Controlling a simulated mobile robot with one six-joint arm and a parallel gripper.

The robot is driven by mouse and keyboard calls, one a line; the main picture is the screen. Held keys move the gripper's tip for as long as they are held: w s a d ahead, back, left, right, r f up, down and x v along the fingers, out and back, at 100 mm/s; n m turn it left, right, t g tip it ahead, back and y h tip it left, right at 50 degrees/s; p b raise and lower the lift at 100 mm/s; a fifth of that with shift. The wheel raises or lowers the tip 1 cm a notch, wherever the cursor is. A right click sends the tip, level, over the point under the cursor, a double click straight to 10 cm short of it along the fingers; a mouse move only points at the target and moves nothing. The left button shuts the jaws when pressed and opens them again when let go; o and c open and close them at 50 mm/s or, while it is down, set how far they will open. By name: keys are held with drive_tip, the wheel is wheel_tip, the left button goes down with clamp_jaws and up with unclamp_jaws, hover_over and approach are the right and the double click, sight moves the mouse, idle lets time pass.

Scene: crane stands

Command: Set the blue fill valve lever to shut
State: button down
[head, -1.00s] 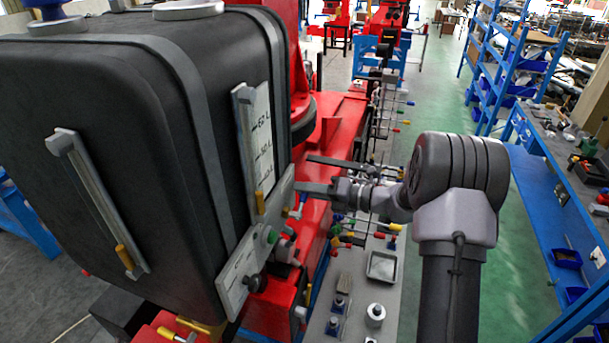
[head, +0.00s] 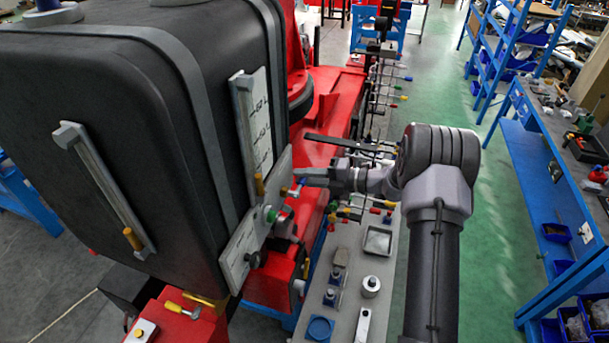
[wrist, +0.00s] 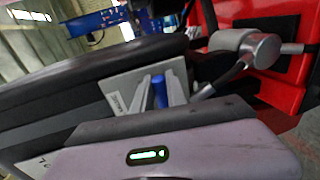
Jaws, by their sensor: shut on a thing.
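The blue fill valve lever (head: 298,186) sticks out from the light grey valve plate (head: 236,262) on the side of the black tank (head: 110,120). My gripper (head: 306,175) reaches in from the right at the lever's upper end. In the wrist view the blue lever (wrist: 160,92) stands between the two grey fingers of my gripper (wrist: 163,88), which are shut on it. Part of the lever is hidden by the fingers. The plate's lettering in the wrist view is too small to read.
A sight gauge (head: 253,130) with a yellow handle is just left of my gripper. Below is a grey bench (head: 345,270) with small parts. The green aisle (head: 500,230) is open to the right.

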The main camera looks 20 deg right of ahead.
drive_tip(key=shift+f, duration=0.1)
drive_tip(key=c, duration=1.3)
unclamp_jaws()
drive_tip(key=b+v, duration=0.4)
drive_tip(key=v, duration=1.3)
drive_tip(key=shift+s+d, duration=0.1)
drive_tip(key=shift+d, duration=0.1)
